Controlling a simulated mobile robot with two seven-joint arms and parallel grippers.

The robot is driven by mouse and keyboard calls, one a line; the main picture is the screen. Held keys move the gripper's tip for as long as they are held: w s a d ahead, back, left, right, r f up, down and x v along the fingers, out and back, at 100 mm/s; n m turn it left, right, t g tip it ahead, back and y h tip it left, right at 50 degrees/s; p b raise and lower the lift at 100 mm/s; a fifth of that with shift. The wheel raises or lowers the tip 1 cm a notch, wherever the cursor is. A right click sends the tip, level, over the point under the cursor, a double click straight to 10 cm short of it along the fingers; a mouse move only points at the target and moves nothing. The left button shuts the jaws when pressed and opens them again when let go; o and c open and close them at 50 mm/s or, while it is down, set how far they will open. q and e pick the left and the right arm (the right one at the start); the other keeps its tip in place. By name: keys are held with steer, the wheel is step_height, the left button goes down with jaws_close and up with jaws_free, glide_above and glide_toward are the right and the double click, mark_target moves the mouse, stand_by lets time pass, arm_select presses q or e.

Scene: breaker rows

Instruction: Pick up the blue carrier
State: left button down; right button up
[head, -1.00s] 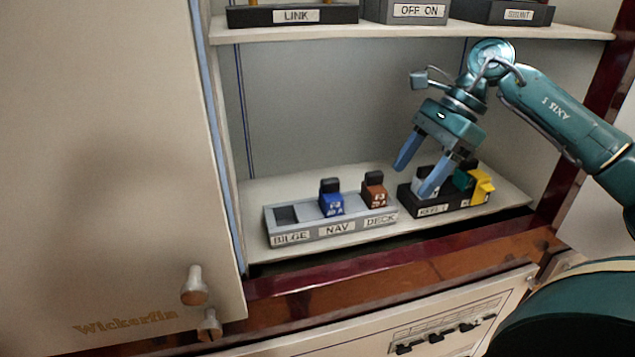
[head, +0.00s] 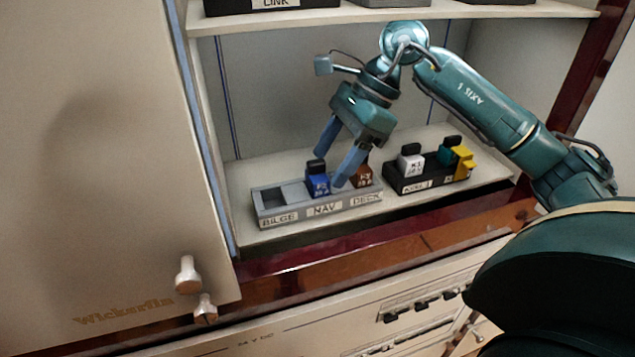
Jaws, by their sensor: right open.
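The blue carrier (head: 318,184) with a black top stands in the NAV slot of the grey rack (head: 345,207) on the lower shelf. My right gripper (head: 329,170) is open, fingers pointing down. Its left finger is above and behind the blue carrier and its right finger is just right of the carrier, in front of part of the brown carrier (head: 365,176) in the DECK slot. I cannot tell whether a finger touches either carrier. The BILGE slot at the left is empty. My left gripper is not in view.
A black rack (head: 412,187) to the right holds white (head: 411,165), teal and yellow carriers. The upper shelf (head: 290,22) is above my wrist. An open door panel (head: 90,150) stands at the left. The shelf left of the grey rack is clear.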

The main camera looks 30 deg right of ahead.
mark_target(322, 173)
steer(key=shift+a+x, duration=0.2)
steer(key=shift+x, duration=1.45)
steer(key=shift+r, duration=0.2)
steer(key=c, duration=1.1)
steer(key=shift+w+r, duration=0.1)
